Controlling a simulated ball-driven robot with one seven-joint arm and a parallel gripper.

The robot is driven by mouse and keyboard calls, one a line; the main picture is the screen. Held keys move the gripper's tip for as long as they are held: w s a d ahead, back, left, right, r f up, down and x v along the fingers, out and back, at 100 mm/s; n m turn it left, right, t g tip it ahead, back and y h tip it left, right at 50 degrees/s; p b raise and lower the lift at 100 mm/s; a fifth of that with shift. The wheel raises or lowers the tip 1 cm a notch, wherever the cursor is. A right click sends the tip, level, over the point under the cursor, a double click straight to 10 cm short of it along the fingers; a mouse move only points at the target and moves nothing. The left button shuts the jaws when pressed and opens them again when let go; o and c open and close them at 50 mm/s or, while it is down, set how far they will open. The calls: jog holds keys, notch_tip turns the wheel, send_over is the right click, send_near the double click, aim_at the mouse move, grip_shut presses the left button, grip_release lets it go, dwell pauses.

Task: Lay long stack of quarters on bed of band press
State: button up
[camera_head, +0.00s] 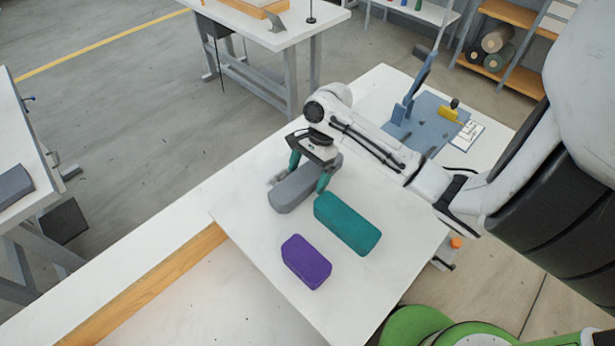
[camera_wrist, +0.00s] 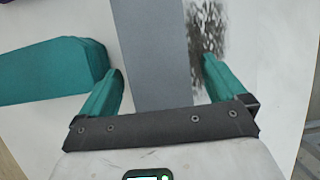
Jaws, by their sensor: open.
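Three stacks lie on the white table. The grey one (camera_head: 292,190) has my open gripper (camera_head: 308,172) over it, its teal fingers on either side. In the wrist view the grey stack (camera_wrist: 155,50) runs between the fingertips of my gripper (camera_wrist: 160,75), closer to the left finger, with a gap at the right one. The teal stack (camera_head: 347,223) lies just right of it and shows in the wrist view (camera_wrist: 50,70). The shorter purple stack (camera_head: 306,262) lies nearer. A blue machine with a flat plate and upright lever (camera_head: 425,125) stands farther back; I cannot tell if it is the band press.
A white sheet with dark print (camera_head: 467,135) lies beside the blue machine. A dark speckled patch (camera_wrist: 207,30) shows right of the grey stack. Another bench (camera_head: 285,40) stands behind, and a green round thing (camera_head: 415,325) is at the bottom.

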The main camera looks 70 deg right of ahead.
jog(key=shift+a+f, duration=0.1)
jog(key=shift+f, duration=0.2)
jog(key=shift+c, duration=0.3)
jog(key=shift+r, duration=0.1)
jog(key=c, duration=1.4)
